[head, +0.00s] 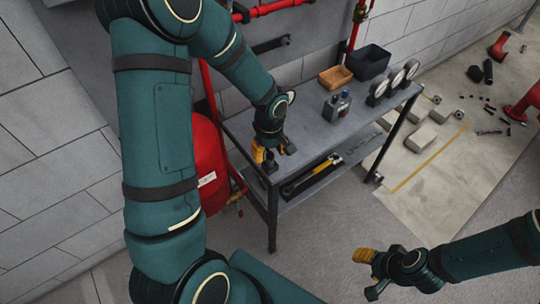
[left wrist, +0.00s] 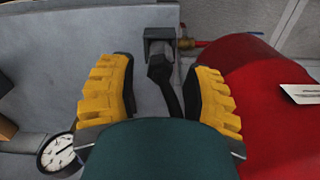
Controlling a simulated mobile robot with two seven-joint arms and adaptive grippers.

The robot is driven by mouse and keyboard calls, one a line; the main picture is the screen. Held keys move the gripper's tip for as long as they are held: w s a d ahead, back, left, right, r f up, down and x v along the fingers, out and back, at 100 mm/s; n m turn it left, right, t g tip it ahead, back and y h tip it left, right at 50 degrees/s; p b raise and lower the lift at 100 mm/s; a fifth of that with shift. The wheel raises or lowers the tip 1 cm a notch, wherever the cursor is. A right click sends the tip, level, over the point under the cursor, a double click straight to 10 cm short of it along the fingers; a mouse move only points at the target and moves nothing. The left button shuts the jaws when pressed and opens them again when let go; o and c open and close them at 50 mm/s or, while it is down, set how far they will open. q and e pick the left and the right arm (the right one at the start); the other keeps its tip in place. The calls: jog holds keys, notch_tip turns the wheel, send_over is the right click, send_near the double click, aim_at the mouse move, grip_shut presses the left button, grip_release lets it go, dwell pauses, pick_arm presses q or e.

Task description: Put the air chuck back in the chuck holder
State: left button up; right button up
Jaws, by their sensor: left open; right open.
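In the left wrist view a dark air chuck (left wrist: 161,70) with a black handle or hose lies between the open fingers. Its far end meets a grey square bracket, seemingly the chuck holder (left wrist: 159,36); I cannot tell whether it sits inside or only in front. My left gripper (left wrist: 158,95) is open, with yellow pads on either side of the chuck and no clear contact. In the head view my left gripper (head: 271,157) is at the bench's near left corner, and I cannot make out chuck or holder there. My right gripper (head: 369,273) is open and empty above the floor.
The grey bench (head: 310,128) carries a small grey device (head: 338,104), a tan bin (head: 335,78), a black bin (head: 370,62) and gauges (head: 396,80). A red tank (head: 207,165) stands close left of the bench. Tools lie on its lower shelf. Loose parts lie on the floor at right.

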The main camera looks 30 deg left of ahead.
aim_at(270, 154)
pick_arm(q)
notch_tip(270, 154, up, 9)
jog(key=shift+f+p, duration=0.2)
jog(key=shift+p, duration=0.55)
jog(key=s+d+f+m+h, duration=0.2)
jog(key=s+d+f+m, duration=0.3)
jog(key=d+f, duration=0.3)
jog(key=s+d+f+m+t+h, duration=0.1)
jog(key=s+d+f+m, duration=0.4)
jog(key=d+f, duration=0.4)
jog(key=shift+d+f+t+h, duration=0.3)
jog(key=shift+f+h, duration=0.1)
jog(key=shift+f, duration=0.3)
jog(key=shift+s+a, duration=0.1)
